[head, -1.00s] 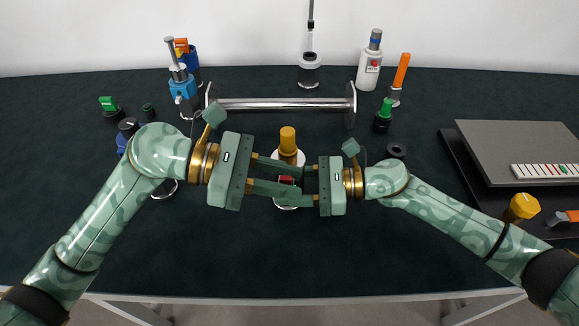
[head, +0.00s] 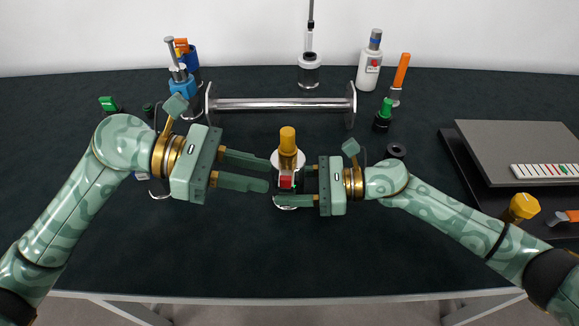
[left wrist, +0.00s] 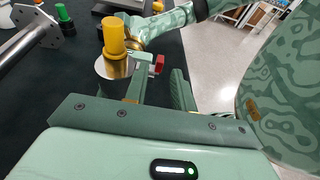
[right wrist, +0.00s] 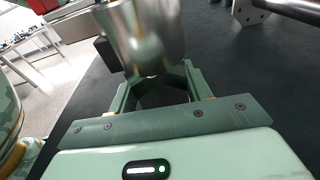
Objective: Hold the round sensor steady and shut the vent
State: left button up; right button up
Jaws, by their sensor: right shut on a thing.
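The round sensor (head: 288,160) stands upright on the mat in the middle of the table. It has a silver body, a yellow-orange cap (head: 288,140) and a small red block (head: 286,181) on its side. Its silver body (right wrist: 150,35) is between my right fingers in the right wrist view. My right gripper (head: 299,186) is shut on the sensor from the right. My left gripper (head: 268,174) is open and empty, just left of the sensor and apart from it. The left wrist view shows the cap (left wrist: 114,38) and red block (left wrist: 157,64). I cannot tell which part is the vent.
A silver flanged bar (head: 281,104) lies behind the sensor. A blue fitting (head: 182,88) and green knob (head: 108,103) stand at back left. A white bottle (head: 370,65) and green-capped part (head: 384,112) stand at back right. A grey box (head: 515,140) is at right. The front table is clear.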

dwell(0.4)
jog(key=o, duration=1.1)
jog(key=shift+c, duration=0.2)
jog(key=shift+d, duration=0.1)
